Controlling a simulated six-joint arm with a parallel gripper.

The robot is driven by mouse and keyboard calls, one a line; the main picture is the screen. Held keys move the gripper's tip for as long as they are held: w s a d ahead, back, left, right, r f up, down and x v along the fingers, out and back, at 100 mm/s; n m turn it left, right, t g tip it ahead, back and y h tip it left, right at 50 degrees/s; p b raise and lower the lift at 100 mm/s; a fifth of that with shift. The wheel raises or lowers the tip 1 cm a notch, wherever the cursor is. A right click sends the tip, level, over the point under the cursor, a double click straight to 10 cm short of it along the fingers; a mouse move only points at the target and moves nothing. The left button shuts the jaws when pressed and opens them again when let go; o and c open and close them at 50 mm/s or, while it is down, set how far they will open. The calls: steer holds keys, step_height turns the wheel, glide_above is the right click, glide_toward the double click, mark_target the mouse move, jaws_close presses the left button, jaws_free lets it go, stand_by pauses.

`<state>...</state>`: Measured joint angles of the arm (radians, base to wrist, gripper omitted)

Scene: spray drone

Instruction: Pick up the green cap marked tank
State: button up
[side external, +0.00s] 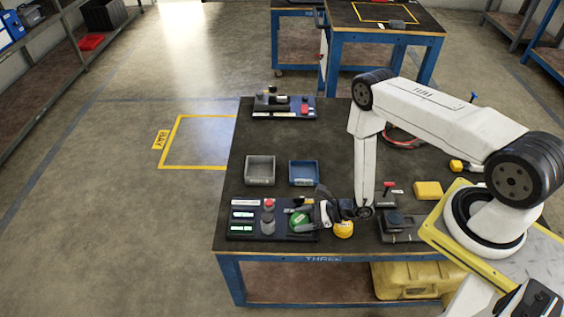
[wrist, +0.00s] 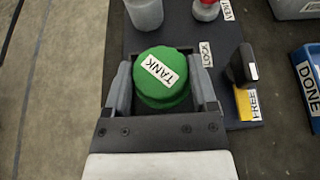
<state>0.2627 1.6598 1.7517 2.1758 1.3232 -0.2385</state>
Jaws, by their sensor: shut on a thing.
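The green cap (wrist: 163,84) has a white label reading TANK and sits between my gripper's two fingers in the wrist view. My gripper (wrist: 165,92) is shut on it, one finger on each side. In the side view the green cap (side external: 299,219) shows at the right part of the dark panel (side external: 245,205), with my gripper (side external: 312,215) reaching it from the right. I cannot tell whether the cap is touching the panel, since its underside is hidden.
A blue tray (side external: 303,173) marked DONE and a grey tray (side external: 260,170) lie behind. A yellow round object (side external: 343,229) is right of the gripper.

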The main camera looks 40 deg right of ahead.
steer(key=shift+r, duration=0.7)
steer(key=s+d+r, duration=0.1)
steer(key=s+r, duration=1)
steer(key=s, duration=0.3)
steer(key=shift+d, duration=0.25)
steer(key=shift+w, duration=0.1)
steer(key=w+d, duration=1.2)
steer(key=w, duration=0.1)
steer(key=shift+w+f, duration=0.3)
steer(key=shift+f, duration=0.15)
